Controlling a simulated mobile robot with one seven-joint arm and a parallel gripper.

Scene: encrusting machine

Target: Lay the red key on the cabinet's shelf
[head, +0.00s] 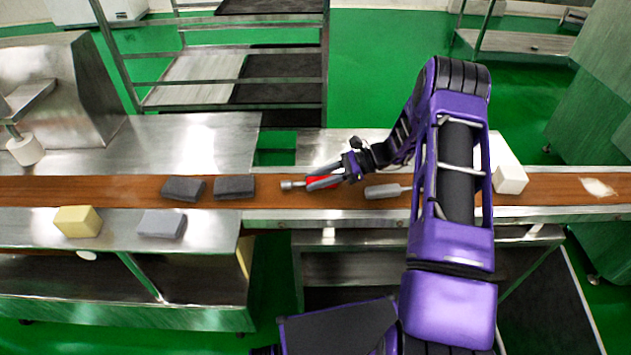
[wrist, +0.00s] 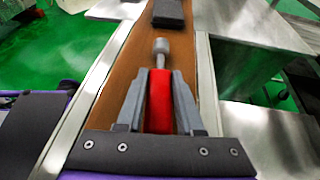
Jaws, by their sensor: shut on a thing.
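The red key (head: 316,182) has a red handle and a grey metal tip. It is at the conveyor belt in the head view, and I cannot tell whether it touches the belt. My gripper (head: 325,183) is shut on its handle. In the wrist view the red handle (wrist: 160,103) lies between both fingers of my gripper (wrist: 162,90), with the tip pointing forward along the belt. An open steel unit with a shelf (head: 200,285) stands at the lower left; I cannot tell whether it is the cabinet.
The brown belt (head: 270,193) carries two dark blocks (head: 234,187), a grey tool (head: 384,191) and a white block (head: 510,178). A yellow block (head: 78,221) and a grey block (head: 161,224) lie on the left counter. A shelved rack (head: 235,82) stands behind.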

